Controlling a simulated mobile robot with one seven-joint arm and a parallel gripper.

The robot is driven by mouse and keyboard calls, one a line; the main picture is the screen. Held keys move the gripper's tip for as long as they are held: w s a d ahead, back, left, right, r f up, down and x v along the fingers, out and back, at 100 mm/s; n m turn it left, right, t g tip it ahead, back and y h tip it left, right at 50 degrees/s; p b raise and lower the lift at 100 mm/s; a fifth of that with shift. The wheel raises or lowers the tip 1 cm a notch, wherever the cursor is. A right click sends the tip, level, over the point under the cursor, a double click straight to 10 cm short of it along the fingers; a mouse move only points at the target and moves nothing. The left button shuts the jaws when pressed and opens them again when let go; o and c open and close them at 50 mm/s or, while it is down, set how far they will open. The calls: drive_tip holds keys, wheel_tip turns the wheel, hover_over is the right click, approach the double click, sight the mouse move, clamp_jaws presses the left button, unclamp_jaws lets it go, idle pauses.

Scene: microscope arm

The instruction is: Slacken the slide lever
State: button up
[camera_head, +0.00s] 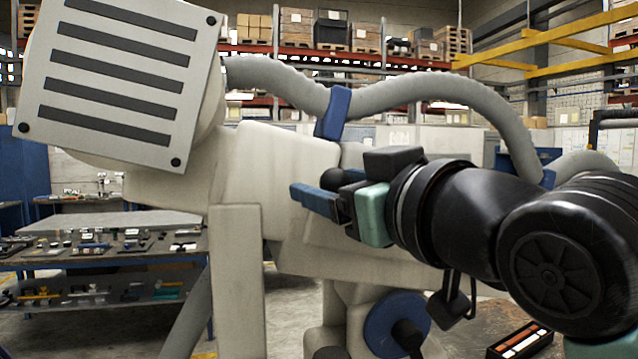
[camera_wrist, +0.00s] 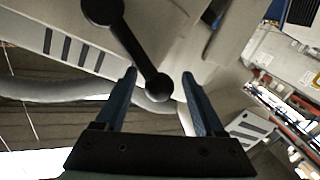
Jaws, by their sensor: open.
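The slide lever (camera_wrist: 130,45) shows in the wrist view as a black bar with a round knob at each end. Its lower knob (camera_wrist: 158,87) appears between my two blue fingers, with a gap on both sides. My gripper (camera_wrist: 158,76) is open and holds nothing. In the head view my gripper (camera_head: 300,193) points left, in front of the beige microscope arm (camera_head: 262,165). A black ball (camera_head: 333,179) shows just behind the fingers; most of the lever is hidden there by the gripper.
A grey slotted head plate (camera_head: 115,75) fills the upper left. A thick grey hose (camera_head: 430,75) arches above my arm. A blue disc with a black knob (camera_head: 405,335) sits below the gripper. A bench with small parts (camera_head: 100,245) stands at the left.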

drive_tip(key=shift+s+d+r, duration=0.1)
drive_tip(key=shift+c, duration=1.2)
clamp_jaws()
